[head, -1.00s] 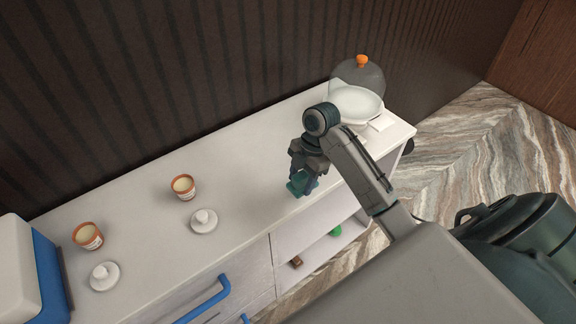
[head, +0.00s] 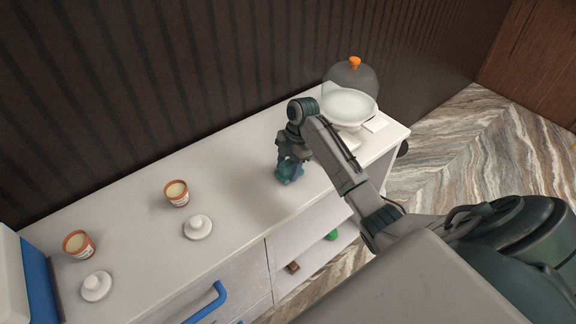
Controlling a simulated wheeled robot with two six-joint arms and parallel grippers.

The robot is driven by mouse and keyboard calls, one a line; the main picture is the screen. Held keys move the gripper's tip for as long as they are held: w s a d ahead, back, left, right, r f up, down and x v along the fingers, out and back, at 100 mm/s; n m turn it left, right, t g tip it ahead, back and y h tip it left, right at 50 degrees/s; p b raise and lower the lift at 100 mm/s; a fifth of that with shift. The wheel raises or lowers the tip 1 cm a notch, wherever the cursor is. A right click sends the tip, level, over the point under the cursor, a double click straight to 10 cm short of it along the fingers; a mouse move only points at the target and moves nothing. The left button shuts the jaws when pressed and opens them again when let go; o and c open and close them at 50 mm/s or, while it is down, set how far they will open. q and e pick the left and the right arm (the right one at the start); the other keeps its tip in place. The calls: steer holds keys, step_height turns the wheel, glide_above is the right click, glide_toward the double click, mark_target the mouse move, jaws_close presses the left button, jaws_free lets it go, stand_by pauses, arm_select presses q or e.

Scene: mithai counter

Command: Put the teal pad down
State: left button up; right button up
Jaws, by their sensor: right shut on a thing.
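The teal pad (head: 288,171) is in the head view, right of the middle, at the tip of my right gripper (head: 287,164). The gripper points down and is shut on the pad, low over the white counter (head: 240,163). I cannot tell whether the pad touches the counter top. The fingers hide part of the pad. My left gripper is not in view.
A white plate (head: 349,109) and a clear dome with an orange knob (head: 355,63) stand at the counter's right end. Two orange-rimmed cups (head: 177,193) (head: 79,245) and two white lids (head: 198,227) (head: 96,286) stand to the left. Bare counter lies between.

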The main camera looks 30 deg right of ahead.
mark_target(289, 161)
steer(key=shift+f, duration=0.15)
steer(key=o, duration=0.9)
steer(key=shift+o, duration=0.2)
steer(key=b+v, duration=0.1)
steer(key=v, duration=0.4)
steer(key=shift+w, duration=0.1)
steer(key=p+v, duration=0.5)
steer(key=v, duration=0.1)
steer(key=shift+d+r+p, duration=0.2)
steer(key=shift+r+p, duration=0.5)
